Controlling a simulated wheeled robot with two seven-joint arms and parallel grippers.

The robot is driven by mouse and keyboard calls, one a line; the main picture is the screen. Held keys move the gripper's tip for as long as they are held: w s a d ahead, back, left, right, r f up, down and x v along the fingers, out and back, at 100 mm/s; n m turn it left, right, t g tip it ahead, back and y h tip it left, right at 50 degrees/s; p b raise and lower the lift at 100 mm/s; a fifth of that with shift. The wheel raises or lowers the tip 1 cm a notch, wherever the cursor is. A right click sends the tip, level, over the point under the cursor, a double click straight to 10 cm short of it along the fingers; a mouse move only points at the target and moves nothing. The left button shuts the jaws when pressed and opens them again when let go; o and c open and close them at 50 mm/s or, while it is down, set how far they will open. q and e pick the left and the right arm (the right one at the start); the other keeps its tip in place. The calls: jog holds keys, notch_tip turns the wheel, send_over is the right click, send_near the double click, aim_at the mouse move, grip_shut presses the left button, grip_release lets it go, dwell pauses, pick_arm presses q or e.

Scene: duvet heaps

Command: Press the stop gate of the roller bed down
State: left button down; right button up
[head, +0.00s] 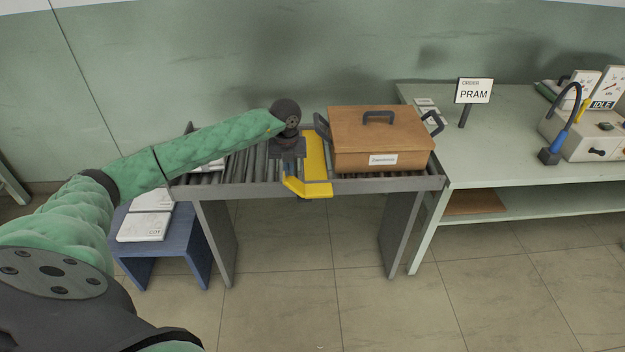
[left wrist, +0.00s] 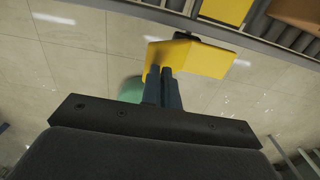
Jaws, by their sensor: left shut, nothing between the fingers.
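The yellow stop gate (head: 317,156) stands across the roller bed (head: 245,189), just left of a brown box. A yellow tab (head: 308,188) shows at its front, over the bed's front rail. My left gripper (head: 290,176) is at the left side of this tab, with its fingers pointing down and mostly hidden by the hand. In the left wrist view the shut, empty fingers (left wrist: 162,78) overlap the edge of the yellow tab (left wrist: 195,57). I cannot tell whether they touch it. My right gripper is not in view.
The brown box (head: 375,142) with dark handles sits on the rollers right of the gate. A green bench (head: 450,152) holds a PRAM sign (head: 474,91) and a control box (head: 590,137). A blue stool (head: 182,228) with white packs stands at left. The floor in front is clear.

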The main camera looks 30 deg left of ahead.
pick_arm(q)
jog(key=shift+s+f, duration=0.1)
jog(key=shift+f, duration=0.3)
jog(key=shift+s+f+b, duration=0.1)
jog(key=shift+f+b, duration=0.25)
jog(key=shift+b, duration=0.05)
jog(key=shift+d+r, duration=0.1)
jog(key=shift+w+d+r+p, duration=0.15)
jog(key=shift+r+p, duration=0.1)
jog(key=shift+r, duration=0.3)
jog(key=shift+w+r+p, duration=0.15)
jog(key=shift+r+p, duration=0.1)
jog(key=shift+r, duration=0.3)
jog(key=r, duration=0.2)
jog(key=r+p, duration=0.1)
jog(key=r, duration=0.2)
jog(key=shift+s+a, duration=0.1)
jog(key=shift+a, duration=0.1)
jog(key=shift+f, duration=0.1)
